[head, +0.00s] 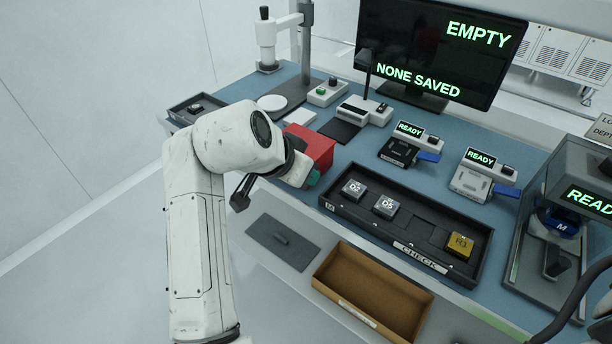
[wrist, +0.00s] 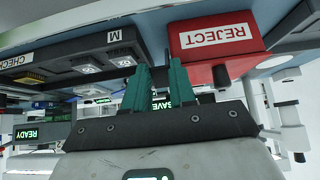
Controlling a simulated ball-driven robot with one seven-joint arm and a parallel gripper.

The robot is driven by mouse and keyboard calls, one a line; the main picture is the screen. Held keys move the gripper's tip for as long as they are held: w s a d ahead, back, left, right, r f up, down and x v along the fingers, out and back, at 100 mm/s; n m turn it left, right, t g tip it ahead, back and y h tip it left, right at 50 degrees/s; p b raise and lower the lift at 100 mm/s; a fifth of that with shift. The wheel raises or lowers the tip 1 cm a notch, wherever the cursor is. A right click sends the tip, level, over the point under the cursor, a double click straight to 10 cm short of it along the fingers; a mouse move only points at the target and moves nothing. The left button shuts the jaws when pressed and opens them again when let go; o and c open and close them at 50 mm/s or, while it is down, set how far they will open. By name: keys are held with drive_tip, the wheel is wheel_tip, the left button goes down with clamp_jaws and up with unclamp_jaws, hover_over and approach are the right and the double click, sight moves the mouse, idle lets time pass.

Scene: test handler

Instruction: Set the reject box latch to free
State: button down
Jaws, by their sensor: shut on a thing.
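The red reject box (head: 311,146) stands near the front edge of the blue bench, partly hidden by my arm in the head view. In the wrist view the box (wrist: 216,42) shows its REJECT label upside down, with a dark round knob (wrist: 221,76) on its face. The latch's setting cannot be read.
A black CHECK tray (head: 415,250) with several blocks lies just right of my gripper. A brown open bin (head: 345,312) and a grey panel (head: 283,242) are below the bench edge. Ready stations and a monitor (head: 440,50) stand behind.

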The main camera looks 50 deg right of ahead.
drive_tip(key=shift+a+f+h, duration=0.15)
drive_tip(key=shift+h, duration=0.15)
drive_tip(key=c, duration=0.9)
unclamp_jaws()
drive_tip(key=shift+b, duration=0.3)
drive_tip(key=v, duration=1)
drive_tip(key=shift+a+r+b, duration=0.25)
drive_tip(key=shift+r+b, duration=0.05)
drive_tip(key=shift+r, duration=0.05)
drive_tip(key=shift+a, duration=0.1)
